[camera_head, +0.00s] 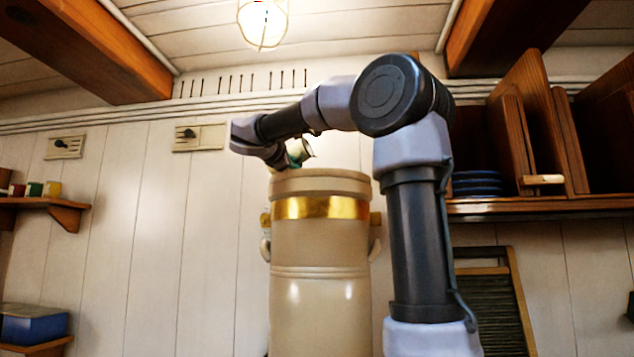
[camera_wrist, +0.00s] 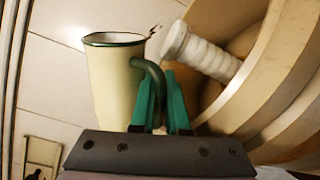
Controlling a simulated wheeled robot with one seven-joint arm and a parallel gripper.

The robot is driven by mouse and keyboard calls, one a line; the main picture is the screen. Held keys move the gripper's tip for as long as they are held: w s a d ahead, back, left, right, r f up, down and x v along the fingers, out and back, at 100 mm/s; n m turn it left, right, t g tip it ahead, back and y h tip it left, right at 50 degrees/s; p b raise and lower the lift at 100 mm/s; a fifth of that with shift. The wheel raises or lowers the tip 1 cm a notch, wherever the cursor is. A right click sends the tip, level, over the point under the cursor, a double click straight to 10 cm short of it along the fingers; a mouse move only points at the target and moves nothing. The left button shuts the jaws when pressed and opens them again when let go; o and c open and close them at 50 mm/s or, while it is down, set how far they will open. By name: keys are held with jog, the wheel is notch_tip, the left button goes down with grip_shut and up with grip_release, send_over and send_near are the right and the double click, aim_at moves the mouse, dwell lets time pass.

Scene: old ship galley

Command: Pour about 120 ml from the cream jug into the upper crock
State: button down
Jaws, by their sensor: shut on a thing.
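The cream jug (camera_wrist: 115,85), pale with a dark green rim, is held by its dark handle between the green fingers of my gripper (camera_wrist: 163,100). In the head view the jug (camera_head: 299,149) is small, partly hidden by my wrist, and looks tilted just above the crock's rim. The upper crock (camera_head: 320,235) is beige with a gold band, the top part of a tall stack. In the wrist view its curved wall (camera_wrist: 290,65) fills the right side, close to the jug. A white ribbed cylinder (camera_wrist: 205,53) shows against its brownish inside. I see no stream; the jug's contents are hidden.
A lower beige section (camera_head: 320,310) stands under the upper crock, with small side handles above. My arm crosses to its right. A shelf with blue plates (camera_head: 477,184) is at the right, small shelves (camera_head: 50,204) at the left. A panelled wall is behind.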

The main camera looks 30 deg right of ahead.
jog(key=t+p, duration=0.1)
jog(key=p, duration=0.2)
jog(key=shift+s+f+h, duration=0.1)
jog(key=shift+s+h, duration=0.1)
jog(key=shift+h, duration=0.2)
